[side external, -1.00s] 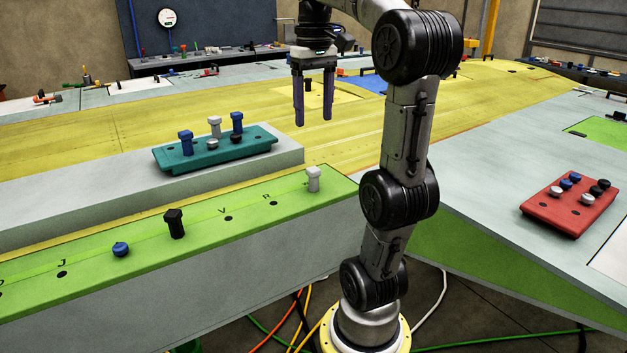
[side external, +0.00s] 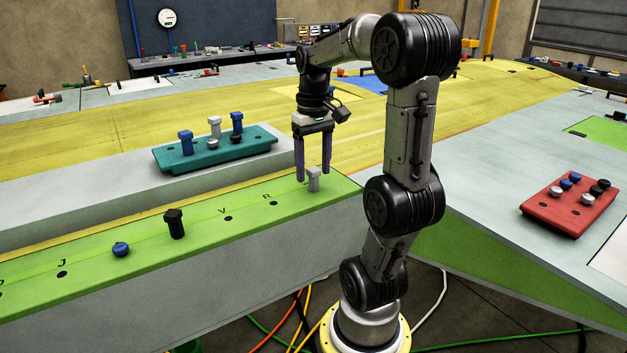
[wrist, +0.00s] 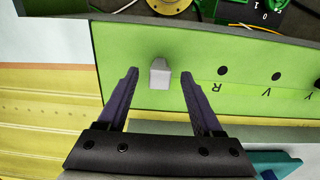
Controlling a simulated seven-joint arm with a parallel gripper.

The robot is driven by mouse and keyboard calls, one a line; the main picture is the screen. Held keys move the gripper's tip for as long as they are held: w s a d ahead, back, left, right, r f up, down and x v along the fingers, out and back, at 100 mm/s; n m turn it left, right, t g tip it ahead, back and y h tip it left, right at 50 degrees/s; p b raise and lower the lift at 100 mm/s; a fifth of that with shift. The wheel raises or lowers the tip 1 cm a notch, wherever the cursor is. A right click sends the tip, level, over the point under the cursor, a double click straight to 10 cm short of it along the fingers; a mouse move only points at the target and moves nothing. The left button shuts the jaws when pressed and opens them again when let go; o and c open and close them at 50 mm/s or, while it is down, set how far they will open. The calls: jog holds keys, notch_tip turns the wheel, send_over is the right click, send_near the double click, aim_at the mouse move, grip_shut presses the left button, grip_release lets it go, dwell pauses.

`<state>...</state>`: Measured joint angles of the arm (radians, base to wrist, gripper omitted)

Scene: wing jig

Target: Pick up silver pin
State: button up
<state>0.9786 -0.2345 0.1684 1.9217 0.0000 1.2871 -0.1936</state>
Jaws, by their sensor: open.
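A silver pin (side external: 313,180) stands upright in the green strip (side external: 272,212), near its right end. My gripper (side external: 313,178) is open, with its purple fingers pointing down close to the pin in the side view. In the wrist view the silver pin (wrist: 160,74) shows between and just beyond the open fingertips (wrist: 159,72), with a gap on each side. I cannot tell whether the fingertips reach down beside its head. Another silver pin (side external: 215,127) stands in the teal block (side external: 172,164) behind the strip.
A black pin (side external: 174,223) and a low blue pin (side external: 121,249) sit farther left on the strip, among lettered holes. The teal block also holds blue pins (side external: 186,142). A red block (side external: 570,208) with several pins lies at the far right. The strip beside the silver pin is clear.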

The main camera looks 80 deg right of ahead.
jog(key=shift+f, duration=0.55)
grip_shut()
jog(key=shift+r, duration=0.1)
